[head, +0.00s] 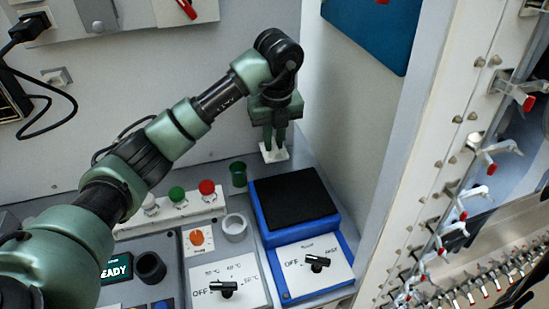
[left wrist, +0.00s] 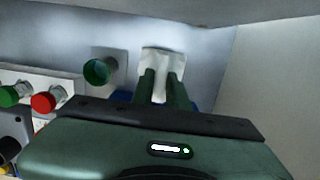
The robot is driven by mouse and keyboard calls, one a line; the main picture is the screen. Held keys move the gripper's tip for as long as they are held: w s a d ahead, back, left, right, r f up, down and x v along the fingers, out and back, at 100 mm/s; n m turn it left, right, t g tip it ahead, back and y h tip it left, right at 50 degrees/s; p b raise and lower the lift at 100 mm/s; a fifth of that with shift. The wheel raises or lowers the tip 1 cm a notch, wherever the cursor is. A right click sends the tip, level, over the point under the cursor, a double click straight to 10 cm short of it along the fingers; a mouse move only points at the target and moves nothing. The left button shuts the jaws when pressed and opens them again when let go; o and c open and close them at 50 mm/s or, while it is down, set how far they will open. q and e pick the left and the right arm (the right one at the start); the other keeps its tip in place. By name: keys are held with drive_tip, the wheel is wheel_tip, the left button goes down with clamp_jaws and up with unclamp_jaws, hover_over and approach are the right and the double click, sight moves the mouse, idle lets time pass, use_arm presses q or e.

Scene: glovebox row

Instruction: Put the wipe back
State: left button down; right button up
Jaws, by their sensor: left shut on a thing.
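My left gripper (head: 273,142) reaches over the back right of the bench, pointing down. It is shut on the white wipe (head: 273,155), which shows below the fingertips. In the left wrist view the wipe (left wrist: 162,61) sticks out beyond and between the two green fingers of the gripper (left wrist: 164,88). I cannot tell whether the wipe touches the surface beneath it. My right gripper is in neither view.
Red and green buttons (head: 207,187) and a grey ring (head: 234,228) are further left. A side wall (head: 350,110) rises on the right.

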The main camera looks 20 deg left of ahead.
use_arm(q)
wheel_tip(320, 180, down, 6)
drive_tip(key=shift+f+p, duration=0.15)
drive_tip(key=shift+p, duration=0.5)
drive_tip(key=shift+w+f+p, duration=0.15)
drive_tip(key=shift+p, duration=0.2)
drive_tip(key=shift+f, duration=0.15)
drive_tip(key=shift+f, duration=0.1)
drive_tip(key=c, duration=1.4)
unclamp_jaws()
drive_tip(key=shift+f, duration=0.1)
